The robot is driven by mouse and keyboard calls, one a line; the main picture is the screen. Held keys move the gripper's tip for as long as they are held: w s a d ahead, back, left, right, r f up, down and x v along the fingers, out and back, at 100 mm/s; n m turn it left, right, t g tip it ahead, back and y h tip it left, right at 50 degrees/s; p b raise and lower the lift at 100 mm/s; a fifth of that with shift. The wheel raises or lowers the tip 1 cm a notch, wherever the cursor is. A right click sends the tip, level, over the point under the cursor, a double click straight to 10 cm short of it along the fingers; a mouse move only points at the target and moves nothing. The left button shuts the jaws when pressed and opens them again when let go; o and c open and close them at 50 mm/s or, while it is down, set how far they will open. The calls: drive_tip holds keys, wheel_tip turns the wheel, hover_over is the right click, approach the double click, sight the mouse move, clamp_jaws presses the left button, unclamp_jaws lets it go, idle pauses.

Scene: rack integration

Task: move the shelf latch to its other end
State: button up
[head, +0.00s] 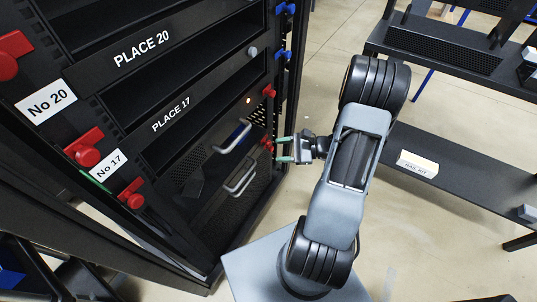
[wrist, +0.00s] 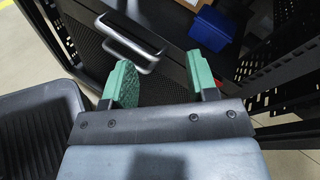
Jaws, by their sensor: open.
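Several latches sit on the rack posts, and I cannot tell which one the task means. A red latch (head: 267,144) on the right post is right by my gripper (head: 277,150), just left of its fingertips. Another red latch (head: 268,91) is higher on that post. In the wrist view my gripper (wrist: 160,68) has its green fingers spread with nothing held between them. A blue piece (wrist: 212,28) lies beyond the right finger, and a small red part (wrist: 219,86) shows beside that finger, partly hidden. Contact with the latch cannot be told.
The rack front has silver handles (head: 239,178) left of my gripper. Red latches (head: 86,156) and labels line the left post; blue latches (head: 285,8) are higher on the right. A dark shelf unit (head: 450,165) stands at right, with open floor between.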

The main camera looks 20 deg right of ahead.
sight(270, 145)
drive_tip(key=d+f+m+t+h+b, duration=0.3)
drive_tip(key=d+f+m+t, duration=0.45)
drive_tip(key=f, duration=0.25)
drive_tip(key=shift+h, duration=0.3)
drive_tip(key=b+x, duration=0.1)
drive_tip(key=x, duration=1.2)
drive_tip(key=shift+w+b, duration=0.3)
drive_tip(key=shift+b, duration=0.05)
clamp_jaws()
